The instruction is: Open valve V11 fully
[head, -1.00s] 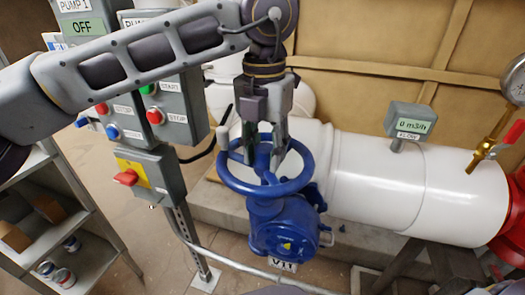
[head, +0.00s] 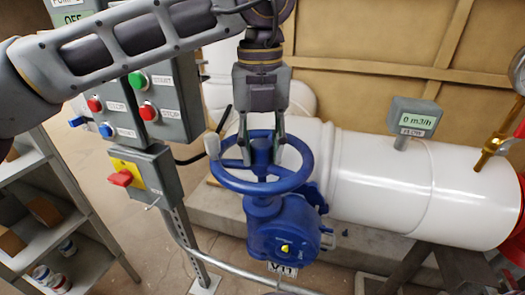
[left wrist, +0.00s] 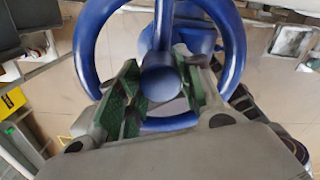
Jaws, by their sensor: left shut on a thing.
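The blue handwheel (head: 292,180) of valve V11 sits on a blue gearbox body (head: 280,235) with a "V11" tag (head: 283,269) below it. The gripper is shut on the hub. My right gripper is not in view.
A white pipe (head: 370,185) with a flow meter reading 0 m3/h (head: 413,118) runs to the right. Pump switch boxes (head: 160,100) and a red-yellow switch (head: 125,175) stand at left, near my arm. A metal shelf (head: 50,235) is at lower left.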

